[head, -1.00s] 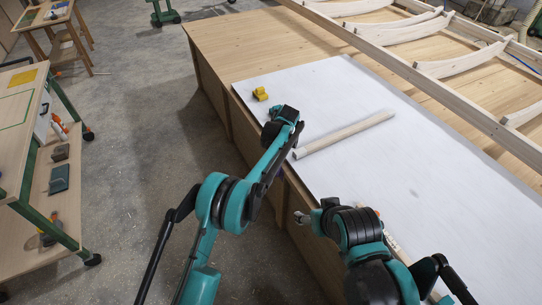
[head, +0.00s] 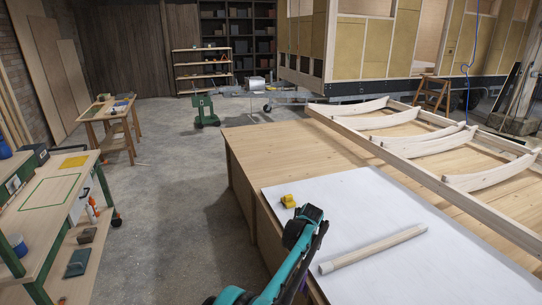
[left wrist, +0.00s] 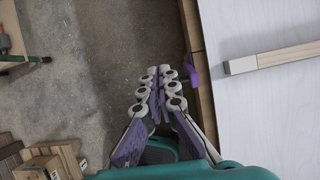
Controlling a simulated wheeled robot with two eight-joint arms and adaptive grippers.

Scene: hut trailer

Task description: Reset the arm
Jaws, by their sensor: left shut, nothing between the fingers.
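My left arm (head: 295,245) rises from the bottom of the head view beside the workbench's near left edge. Its fingers are hidden there. In the left wrist view my left gripper (left wrist: 158,88) is shut and empty, its pale, purple-padded fingers together over the grey floor, just left of the bench edge. My right arm and gripper do not show in either current view.
The bench's white sheet (head: 385,210) holds a wooden bar (head: 372,249) and a small yellow object (head: 288,201). A curved-rib timber frame (head: 415,160) lies behind. A purple item (left wrist: 191,75) is at the bench edge. A green-legged cart (head: 50,205) stands left; floor between is clear.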

